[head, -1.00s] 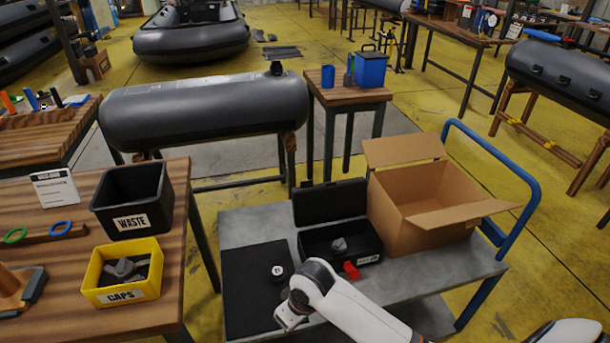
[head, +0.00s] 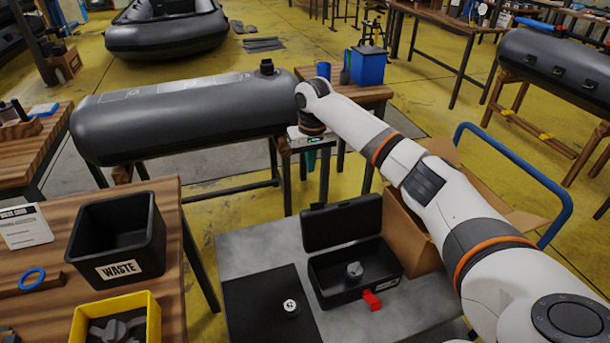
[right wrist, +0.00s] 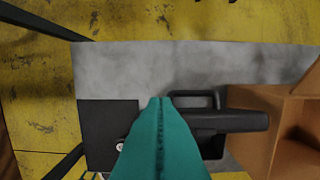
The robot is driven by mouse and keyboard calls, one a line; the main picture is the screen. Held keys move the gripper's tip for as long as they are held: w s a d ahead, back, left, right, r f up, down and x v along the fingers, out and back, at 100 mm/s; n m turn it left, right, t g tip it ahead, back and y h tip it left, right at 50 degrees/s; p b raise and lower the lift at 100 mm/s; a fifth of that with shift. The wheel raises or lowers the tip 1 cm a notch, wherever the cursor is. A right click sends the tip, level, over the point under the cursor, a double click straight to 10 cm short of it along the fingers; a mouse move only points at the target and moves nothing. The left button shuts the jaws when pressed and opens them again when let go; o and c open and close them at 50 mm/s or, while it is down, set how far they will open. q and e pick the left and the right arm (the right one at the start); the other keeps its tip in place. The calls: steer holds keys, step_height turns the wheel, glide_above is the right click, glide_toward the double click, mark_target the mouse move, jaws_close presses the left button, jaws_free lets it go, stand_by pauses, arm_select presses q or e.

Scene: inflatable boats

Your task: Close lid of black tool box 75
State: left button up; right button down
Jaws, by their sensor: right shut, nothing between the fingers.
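The black tool box (head: 328,289) stands on the grey cart with its lid (head: 341,222) open and standing up at the back. A grey part (head: 354,270) lies inside and a red latch (head: 371,301) shows at the front. My right gripper (head: 311,160) points down beyond the lid, apart from it. Its teal fingers (right wrist: 160,103) are shut and empty in the right wrist view, where they cover part of the box; the lid (right wrist: 232,122) shows there to their right. My left gripper is not in view.
An open cardboard box (head: 408,228) stands right of the tool box, partly behind my right arm. A black mat (head: 260,305) with a small round piece (head: 290,307) lies to the left. A grey inflatable tube (head: 180,115) is behind the cart. A waste bin (head: 118,240) stands on the left table.

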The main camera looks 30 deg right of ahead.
step_height(320, 180, down, 10)
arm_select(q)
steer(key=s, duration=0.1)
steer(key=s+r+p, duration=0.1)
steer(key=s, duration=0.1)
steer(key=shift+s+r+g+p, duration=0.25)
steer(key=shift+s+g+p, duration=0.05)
arm_select(e)
steer(key=s, duration=0.1)
steer(key=s+r, duration=0.1)
steer(key=s+a+r, duration=0.1)
steer(key=shift+s, duration=0.35)
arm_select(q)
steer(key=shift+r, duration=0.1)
